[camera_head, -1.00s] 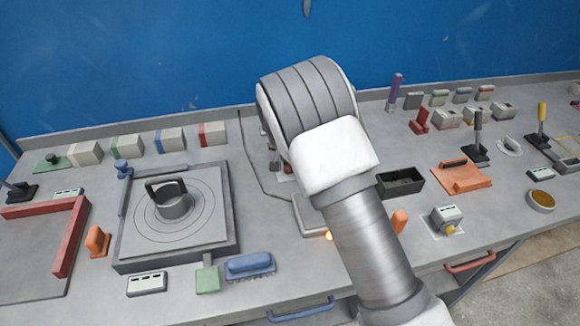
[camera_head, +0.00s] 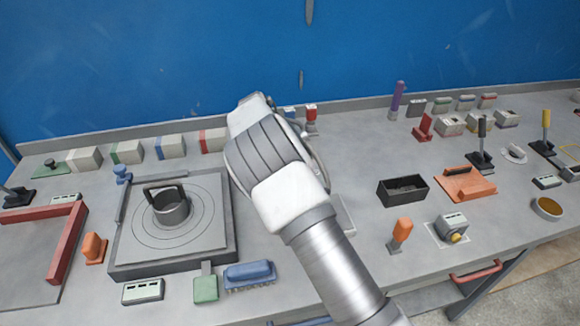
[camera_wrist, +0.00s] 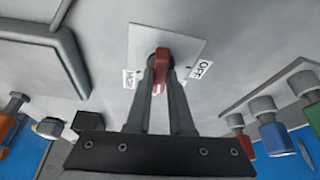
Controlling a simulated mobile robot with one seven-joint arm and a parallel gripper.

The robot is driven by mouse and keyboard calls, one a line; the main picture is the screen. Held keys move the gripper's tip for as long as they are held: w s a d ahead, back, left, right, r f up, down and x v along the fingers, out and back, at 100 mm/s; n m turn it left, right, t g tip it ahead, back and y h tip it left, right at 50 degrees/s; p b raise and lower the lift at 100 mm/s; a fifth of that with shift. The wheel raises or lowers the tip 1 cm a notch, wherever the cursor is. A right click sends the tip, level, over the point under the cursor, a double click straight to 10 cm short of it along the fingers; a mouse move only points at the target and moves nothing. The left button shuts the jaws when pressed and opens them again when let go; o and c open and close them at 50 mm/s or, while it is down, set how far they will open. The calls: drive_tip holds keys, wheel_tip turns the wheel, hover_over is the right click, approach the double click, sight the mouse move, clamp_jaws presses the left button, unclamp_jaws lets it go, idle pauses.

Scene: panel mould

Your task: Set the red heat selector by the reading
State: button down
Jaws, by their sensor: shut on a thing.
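The red heat selector (camera_wrist: 161,62) is in the wrist view, on a pale square plate (camera_wrist: 185,42). A label reading OFF (camera_wrist: 201,69) is at its right and one that seems to read HIGH (camera_wrist: 129,79) is at its left. The selector's bar points roughly up and down the picture, between the labels. My gripper (camera_wrist: 160,76) is shut on it, one finger on each side. In the head view my wrist hides the selector and the fingers. Small display boxes (camera_head: 143,291) stand on the bench, but I cannot read them.
A red-topped tap (camera_head: 311,113) and a blue-topped tap stand just behind my wrist; they also show at right in the wrist view. A turntable with a grey pot (camera_head: 172,211) is at left. A black bin (camera_head: 402,191) and orange handle (camera_head: 401,230) are at right.

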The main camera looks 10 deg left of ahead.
drive_tip(key=shift+m, duration=0.6)
drive_tip(key=shift+g, duration=0.3)
drive_tip(key=c, duration=0.8)
unclamp_jaws()
drive_tip(key=shift+r, duration=0.1)
drive_tip(key=p+v, duration=0.2)
drive_tip(key=v, duration=1.5)
drive_tip(key=shift+a, duration=0.25)
drive_tip(key=shift+w+r, duration=0.1)
